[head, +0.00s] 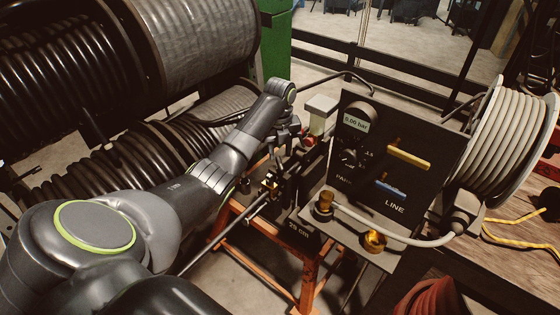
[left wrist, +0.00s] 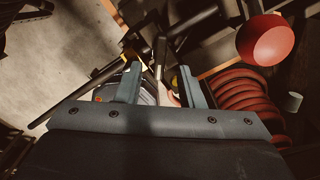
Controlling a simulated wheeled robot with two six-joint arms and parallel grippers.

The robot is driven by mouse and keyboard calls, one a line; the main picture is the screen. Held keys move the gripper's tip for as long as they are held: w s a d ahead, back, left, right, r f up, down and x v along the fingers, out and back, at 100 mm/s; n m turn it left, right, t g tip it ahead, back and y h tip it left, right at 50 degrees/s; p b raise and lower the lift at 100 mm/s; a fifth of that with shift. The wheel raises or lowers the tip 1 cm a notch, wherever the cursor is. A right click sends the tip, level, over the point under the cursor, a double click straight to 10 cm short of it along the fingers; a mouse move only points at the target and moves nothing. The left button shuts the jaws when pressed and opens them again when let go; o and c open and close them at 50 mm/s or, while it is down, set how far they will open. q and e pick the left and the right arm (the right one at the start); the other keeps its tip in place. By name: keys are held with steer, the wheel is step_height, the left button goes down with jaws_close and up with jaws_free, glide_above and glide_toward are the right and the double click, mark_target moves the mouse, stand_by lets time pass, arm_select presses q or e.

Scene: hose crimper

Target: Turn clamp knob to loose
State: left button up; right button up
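My left gripper (head: 287,134) reaches over the crimper bench in the head view, pointing down beside a red round knob (head: 309,141). In the left wrist view my left gripper (left wrist: 162,82) has its two fingers apart. A thin dark bar (left wrist: 160,55) shows in the gap between them; I cannot tell whether they touch it. The red ball-shaped knob (left wrist: 265,40) is to the upper right, clear of the fingers. No label shows which part is the clamp knob. My right gripper is not in view.
A black panel (head: 430,130) with a gauge reading 0.00 bar, a yellow handle (head: 409,159) and a blue handle (head: 391,188) stands right of the gripper. A white hose reel (head: 510,135) is farther right. Large black hose rolls (head: 70,80) fill the left.

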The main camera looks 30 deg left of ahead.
mark_target(280, 163)
arm_select(q)
steer(key=shift+f, duration=2)
jaws_close()
